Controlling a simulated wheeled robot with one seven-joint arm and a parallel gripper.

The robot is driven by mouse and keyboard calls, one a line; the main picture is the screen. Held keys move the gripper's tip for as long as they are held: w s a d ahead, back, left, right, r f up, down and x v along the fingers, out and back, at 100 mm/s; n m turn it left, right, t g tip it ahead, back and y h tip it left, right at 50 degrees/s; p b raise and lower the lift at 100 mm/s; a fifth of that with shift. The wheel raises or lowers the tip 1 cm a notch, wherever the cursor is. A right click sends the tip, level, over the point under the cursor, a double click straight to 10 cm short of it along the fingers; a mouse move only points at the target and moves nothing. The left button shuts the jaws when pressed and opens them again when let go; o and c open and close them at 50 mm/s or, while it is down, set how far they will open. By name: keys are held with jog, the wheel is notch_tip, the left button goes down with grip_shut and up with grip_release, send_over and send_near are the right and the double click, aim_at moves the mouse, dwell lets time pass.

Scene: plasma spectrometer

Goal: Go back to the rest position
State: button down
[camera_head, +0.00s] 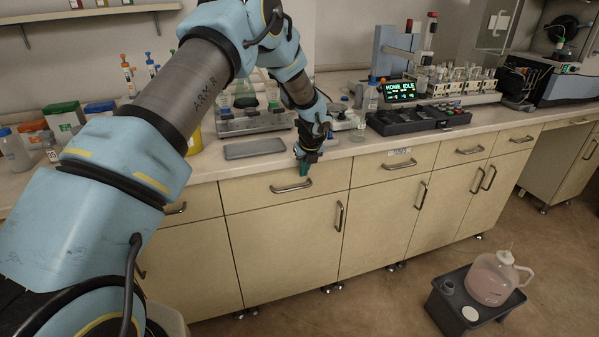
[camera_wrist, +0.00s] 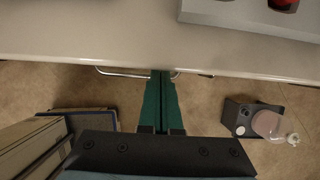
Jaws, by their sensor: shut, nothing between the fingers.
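My gripper (camera_head: 304,168) hangs at the front edge of the bench, pointing down, in front of the drawer fronts. In the wrist view its two green fingers (camera_wrist: 161,100) are together with nothing between them. The fingertips lie near the bench edge and a drawer handle in that view; whether they touch anything I cannot tell. My arm reaches across the left and middle of the head view and hides part of the bench behind it.
The bench top (camera_head: 345,145) carries a grey tray (camera_head: 254,148), a dark rack (camera_head: 418,118) and an instrument with a lit screen (camera_head: 398,91). Drawers with handles line the front. A low dark stand (camera_head: 447,312) with a jug (camera_head: 492,279) is on the floor at right.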

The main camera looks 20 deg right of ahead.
jog(key=s+a+r+n+g, duration=0.1)
jog(key=a+r+n, duration=0.45)
jog(key=a, duration=0.35)
jog(key=s+a+r+n+y+p, duration=0.1)
jog(key=a+r+n, duration=0.3)
jog(key=a+n, duration=0.3)
jog(key=s+a+r+n+g, duration=0.1)
jog(key=a+r+n, duration=0.35)
jog(key=a, duration=0.55)
jog(key=s+a+r+n, duration=0.2)
jog(key=s+a+n, duration=0.6)
jog(key=a+n, duration=0.1)
jog(key=s+a+r+n, duration=0.3)
jog(key=s+a+n, duration=0.6)
jog(key=n, duration=0.1)
jog(key=shift+r+g+h, duration=0.25)
jog(key=shift+g+h, duration=0.05)
jog(key=shift+g, duration=0.1)
jog(key=shift+a, duration=0.15)
